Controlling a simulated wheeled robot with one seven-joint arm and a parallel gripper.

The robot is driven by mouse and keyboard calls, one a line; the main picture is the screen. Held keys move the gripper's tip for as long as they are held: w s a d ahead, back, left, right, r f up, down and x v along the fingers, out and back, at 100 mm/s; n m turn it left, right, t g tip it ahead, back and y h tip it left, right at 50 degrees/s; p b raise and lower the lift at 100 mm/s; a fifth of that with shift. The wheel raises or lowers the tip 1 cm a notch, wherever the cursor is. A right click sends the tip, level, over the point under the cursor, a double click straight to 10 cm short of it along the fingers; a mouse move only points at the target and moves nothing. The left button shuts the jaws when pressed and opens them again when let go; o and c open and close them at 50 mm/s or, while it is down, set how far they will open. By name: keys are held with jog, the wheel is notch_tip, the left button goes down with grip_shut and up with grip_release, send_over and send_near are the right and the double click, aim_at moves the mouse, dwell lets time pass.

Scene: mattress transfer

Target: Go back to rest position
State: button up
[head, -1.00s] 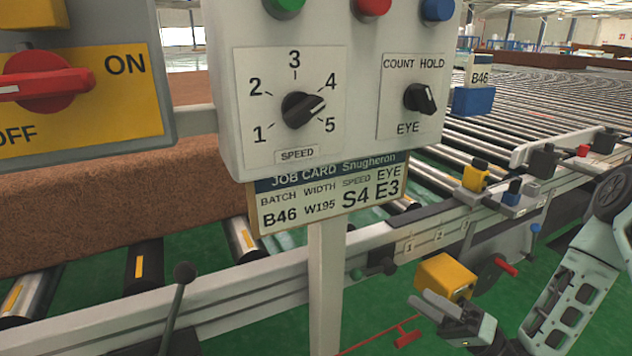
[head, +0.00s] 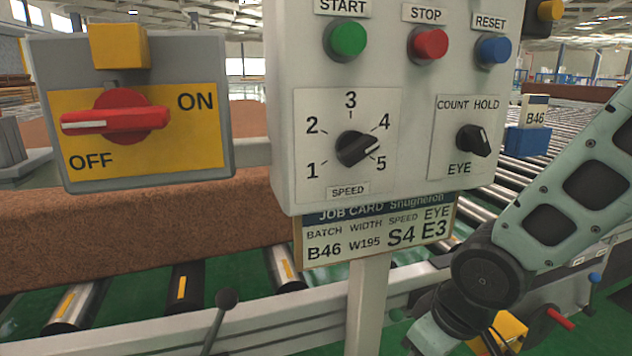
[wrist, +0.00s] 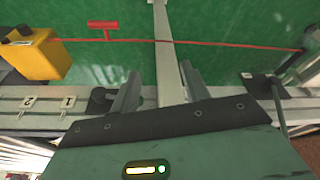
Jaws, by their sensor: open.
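My gripper shows in the wrist view (wrist: 160,85) with its two grey fingers apart and nothing between them. It points down over the conveyor's side rail and the green floor. A pale post stands behind the gap between the fingers; I cannot tell how far away it is. In the head view my arm fills the lower right, bent at a dark joint, and the fingers are not clearly seen there.
The control box (head: 283,110) stands on a post, with the job card (head: 375,232) below. The red ON/OFF switch (head: 115,119) is at left. A brown mattress block (head: 150,225) lies on rollers. A yellow box (wrist: 38,54) and red cord (wrist: 200,42) are near my gripper.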

jog(key=s+a+r+g+h, duration=0.15)
jog(key=s+r, duration=0.35)
jog(key=s, duration=0.7)
notch_tip(320, 180, up, 20)
jog(key=s+g+p, duration=0.1)
jog(key=p, duration=1.8)
jog(key=shift+n+p, duration=0.3)
jog(key=shift+p, duration=0.1)
jog(key=shift+c, duration=1.1)
jog(key=shift+s, duration=0.1)
